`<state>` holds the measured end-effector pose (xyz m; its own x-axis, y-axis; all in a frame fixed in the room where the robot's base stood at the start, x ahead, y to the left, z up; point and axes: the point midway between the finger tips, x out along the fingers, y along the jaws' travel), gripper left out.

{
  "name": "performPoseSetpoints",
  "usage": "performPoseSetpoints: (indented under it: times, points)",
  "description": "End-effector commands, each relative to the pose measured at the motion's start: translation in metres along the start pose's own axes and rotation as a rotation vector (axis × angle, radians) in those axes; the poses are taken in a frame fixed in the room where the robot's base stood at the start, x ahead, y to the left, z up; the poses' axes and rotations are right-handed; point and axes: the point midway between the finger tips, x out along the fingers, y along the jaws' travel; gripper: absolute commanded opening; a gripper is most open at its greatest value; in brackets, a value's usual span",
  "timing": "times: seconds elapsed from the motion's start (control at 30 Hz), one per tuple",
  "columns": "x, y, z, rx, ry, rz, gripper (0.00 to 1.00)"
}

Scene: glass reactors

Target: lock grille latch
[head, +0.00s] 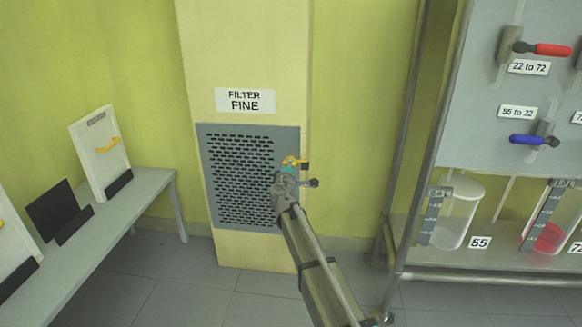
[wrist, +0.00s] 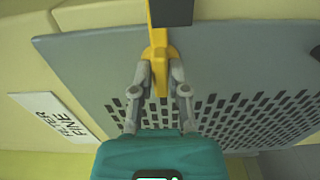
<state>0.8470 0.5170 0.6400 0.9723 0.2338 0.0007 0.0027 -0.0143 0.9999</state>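The grille (head: 240,170) is a grey perforated panel set in a cream column, and it looks shut flat. Its yellow latch (head: 291,161) is at the panel's right edge and has a dark end piece. My gripper (head: 288,175) is at the latch, in front of the panel. In the wrist view the yellow latch (wrist: 158,62) runs between my two grey fingers (wrist: 165,80), which are drawn in close on both sides of it. The dark piece (wrist: 172,12) is beyond the fingertips. The exact finger contact is hard to see, and my gripper hides part of the latch in the head view.
A label reading FILTER FINE (head: 245,100) is above the grille. A grey bench (head: 150,190) with upright panels is at left. At right a metal-framed rig (head: 400,150) holds valve handles and glass vessels. The floor between is clear.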

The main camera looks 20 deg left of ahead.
Motion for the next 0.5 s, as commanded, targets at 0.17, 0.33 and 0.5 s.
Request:
performPoseSetpoints:
  times: [0.17, 0.33, 0.5]
  points:
    - [0.0048, 0.0005, 0.0002, 0.001, -0.002, 0.000, 0.54]
    - [0.0035, 0.0002, 0.0001, 0.000, -0.002, 0.000, 0.54]
    - [0.0020, 0.0001, -0.0001, 0.000, -0.001, 0.000, 0.54]
